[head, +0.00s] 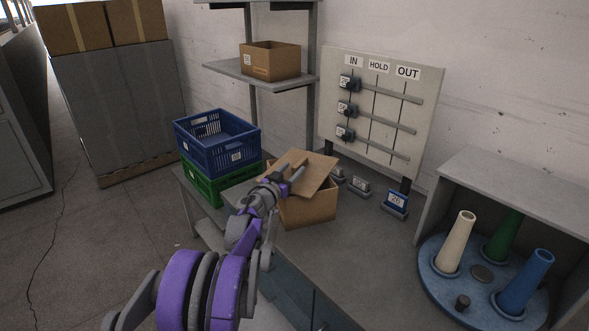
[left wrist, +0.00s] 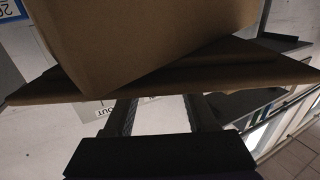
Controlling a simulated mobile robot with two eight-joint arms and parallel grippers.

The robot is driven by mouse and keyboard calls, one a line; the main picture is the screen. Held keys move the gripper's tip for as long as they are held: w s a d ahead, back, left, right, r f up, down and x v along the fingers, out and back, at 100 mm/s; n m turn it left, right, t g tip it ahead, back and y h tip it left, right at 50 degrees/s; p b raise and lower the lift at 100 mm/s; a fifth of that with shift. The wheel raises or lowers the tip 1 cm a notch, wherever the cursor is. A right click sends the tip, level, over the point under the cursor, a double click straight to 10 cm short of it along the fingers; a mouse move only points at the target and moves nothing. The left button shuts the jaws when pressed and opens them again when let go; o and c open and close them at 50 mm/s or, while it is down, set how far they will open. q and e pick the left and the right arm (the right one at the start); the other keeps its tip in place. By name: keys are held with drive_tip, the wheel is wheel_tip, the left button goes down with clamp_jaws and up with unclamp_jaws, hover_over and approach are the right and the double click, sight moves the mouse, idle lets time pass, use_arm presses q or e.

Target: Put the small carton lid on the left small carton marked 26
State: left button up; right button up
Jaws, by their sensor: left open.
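The small brown carton (head: 306,210) stands on the grey table, its number not readable here. The flat brown carton lid (head: 313,174) lies over its top, turned askew, with an edge past the carton; whether it is seated is unclear. My left gripper (head: 287,179) is open at the lid's near left edge. In the left wrist view, the carton (left wrist: 140,35) and the lid (left wrist: 195,80) show beyond the open fingers of the left gripper (left wrist: 162,115). I cannot tell whether the fingers touch the lid. My right gripper is not in view.
A blue crate (head: 217,143) sits on a green crate (head: 222,186) left of the carton. A blue tag stand marked 26 (head: 396,203) and grey stands are to its right. A board (head: 386,108) stands behind; a cone turntable (head: 437,284) is at right. Another open carton (head: 270,62) is on the shelf.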

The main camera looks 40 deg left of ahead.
use_arm(q)
drive_tip(key=v, duration=1)
drive_tip(key=s+d+n+g+y, duration=0.2)
drive_tip(key=d+g, duration=0.2)
drive_tip(key=d, duration=0.9)
drive_tip(key=s+d+f+m+g+h, duration=0.2)
drive_tip(key=s+d+f+g+h, duration=0.1)
drive_tip(key=s+d+f, duration=0.6)
drive_tip(key=s+d+f+m+g+h, duration=0.3)
drive_tip(key=s+d+f, duration=0.6)
drive_tip(key=d, duration=0.8)
drive_tip(key=shift+s+d+m+g+h+b, duration=0.4)
drive_tip(key=shift+s+g+h, duration=0.4)
drive_tip(key=shift+s+g, duration=0.4)
drive_tip(key=shift+a, duration=0.15)
drive_tip(key=shift+c, duration=0.6)
drive_tip(key=shift+s, duration=0.1)
